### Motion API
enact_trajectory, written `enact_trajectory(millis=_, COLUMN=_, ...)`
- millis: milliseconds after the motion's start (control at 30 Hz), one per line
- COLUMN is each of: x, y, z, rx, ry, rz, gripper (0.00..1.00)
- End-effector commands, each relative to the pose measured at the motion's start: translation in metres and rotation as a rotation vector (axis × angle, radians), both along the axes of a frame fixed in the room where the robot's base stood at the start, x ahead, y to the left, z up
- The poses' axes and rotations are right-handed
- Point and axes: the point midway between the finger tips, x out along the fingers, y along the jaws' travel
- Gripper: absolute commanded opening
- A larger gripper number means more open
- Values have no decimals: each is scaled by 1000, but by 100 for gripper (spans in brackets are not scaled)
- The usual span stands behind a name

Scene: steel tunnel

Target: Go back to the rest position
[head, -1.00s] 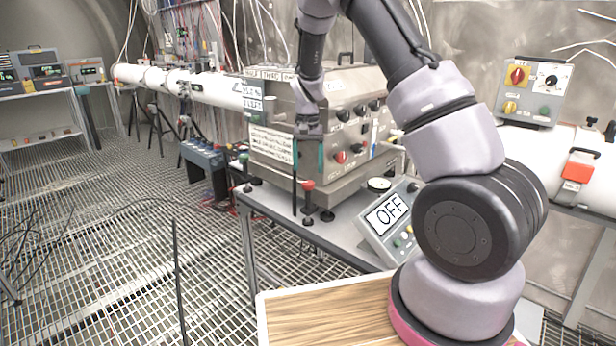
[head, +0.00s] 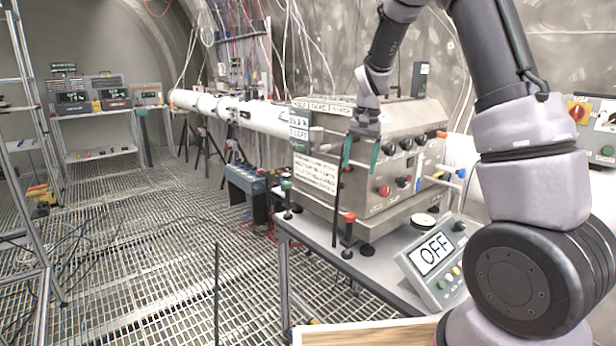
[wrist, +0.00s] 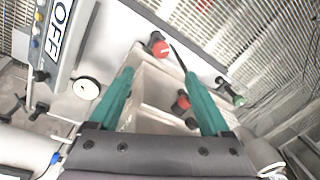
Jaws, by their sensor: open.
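My gripper (head: 361,155) is open and empty, with two green fingers pointing down. In the head view it hangs in front of the steel box with knobs (head: 400,150), near the box's left corner. In the wrist view the gripper (wrist: 158,90) is above part of the box, with red-capped posts (wrist: 158,46) beyond its fingertips. Whether the fingers touch anything is hard to tell, but nothing is between them in the head view.
The box stands on a grey table (head: 375,280) with a display panel reading OFF (head: 435,255). A white pipe (head: 225,108) runs left from the box. Shelves with instruments (head: 100,155) and a ladder (head: 30,160) stand at left. The grating floor (head: 150,240) is mostly open.

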Motion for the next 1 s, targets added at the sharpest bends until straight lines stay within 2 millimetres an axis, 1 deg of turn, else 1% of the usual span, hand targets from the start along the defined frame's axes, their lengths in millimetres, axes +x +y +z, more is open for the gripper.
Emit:
enact_trajectory(millis=33, x=-12, y=-6, z=25, rx=29, ry=-32, rz=-5, gripper=82)
enact_trajectory(millis=100, x=-31, y=-12, z=52, rx=61, ry=-71, rz=-5, gripper=82)
enact_trajectory(millis=167, x=-48, y=-17, z=74, rx=84, ry=-107, rz=-2, gripper=82)
enact_trajectory(millis=200, x=-60, y=-21, z=88, rx=98, ry=-129, rz=0, gripper=82)
enact_trajectory(millis=267, x=-79, y=-25, z=107, rx=115, ry=-168, rz=4, gripper=82)
enact_trajectory(millis=300, x=-92, y=-28, z=118, rx=124, ry=-192, rz=7, gripper=82)
enact_trajectory(millis=367, x=-112, y=-32, z=134, rx=135, ry=-232, rz=13, gripper=82)
enact_trajectory(millis=400, x=-126, y=-35, z=144, rx=139, ry=-258, rz=16, gripper=82)
enact_trajectory(millis=467, x=-147, y=-38, z=156, rx=143, ry=-298, rz=24, gripper=82)
enact_trajectory(millis=500, x=-161, y=-40, z=163, rx=143, ry=-325, rz=28, gripper=82)
enact_trajectory(millis=633, x=-206, y=-45, z=179, rx=132, ry=-412, rz=42, gripper=82)
enact_trajectory(millis=700, x=-228, y=-47, z=183, rx=120, ry=-453, rz=48, gripper=82)
enact_trajectory(millis=800, x=-252, y=-48, z=185, rx=100, ry=-503, rz=55, gripper=82)
enact_trajectory(millis=900, x=-268, y=-49, z=184, rx=84, ry=-534, rz=59, gripper=82)
enact_trajectory(millis=1000, x=-276, y=-49, z=184, rx=73, ry=-552, rz=62, gripper=82)
